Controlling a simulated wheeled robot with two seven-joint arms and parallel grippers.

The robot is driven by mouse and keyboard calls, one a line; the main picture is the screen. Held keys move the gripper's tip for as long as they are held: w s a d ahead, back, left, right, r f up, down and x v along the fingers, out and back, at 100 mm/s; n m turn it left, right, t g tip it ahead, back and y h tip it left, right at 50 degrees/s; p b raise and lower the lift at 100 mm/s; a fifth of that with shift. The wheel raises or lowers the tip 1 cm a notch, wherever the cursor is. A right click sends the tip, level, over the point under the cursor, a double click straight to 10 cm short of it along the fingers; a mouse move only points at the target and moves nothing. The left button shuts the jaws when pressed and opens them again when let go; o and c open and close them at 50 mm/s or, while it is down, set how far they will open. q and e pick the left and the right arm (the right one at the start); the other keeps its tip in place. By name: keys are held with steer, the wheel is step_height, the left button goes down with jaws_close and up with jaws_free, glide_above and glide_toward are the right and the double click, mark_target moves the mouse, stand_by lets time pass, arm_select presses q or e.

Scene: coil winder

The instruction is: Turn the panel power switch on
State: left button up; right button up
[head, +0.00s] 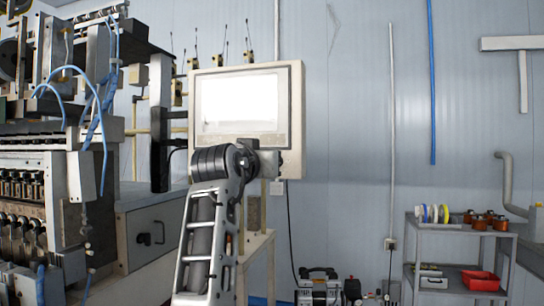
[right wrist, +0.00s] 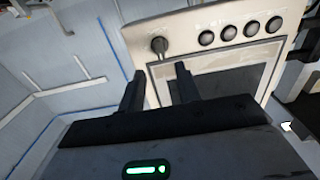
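The control panel (head: 294,90) is a beige box with a lit white screen (head: 240,100), standing in the middle of the head view. In the right wrist view its face (right wrist: 215,30) appears turned over, with a dark rotary switch (right wrist: 159,45) at the left end of a row of round black knobs (right wrist: 228,32). My right gripper (right wrist: 160,70) is open and empty, its two fingers apart in front of the panel, with the switch showing just beyond and between the tips. No contact is visible. In the head view my arm hides the panel's lower strip. My left gripper is out of view.
The coil winding machine (head: 40,185) fills the left side. A grey cart (head: 465,228) with spools and a red bin (head: 480,280) stands at the right. A compressor (head: 320,287) sits on the floor.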

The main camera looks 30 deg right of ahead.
steer(key=p+x, duration=0.1)
steer(key=x, duration=0.7)
steer(key=shift+a, duration=0.1)
jaws_close()
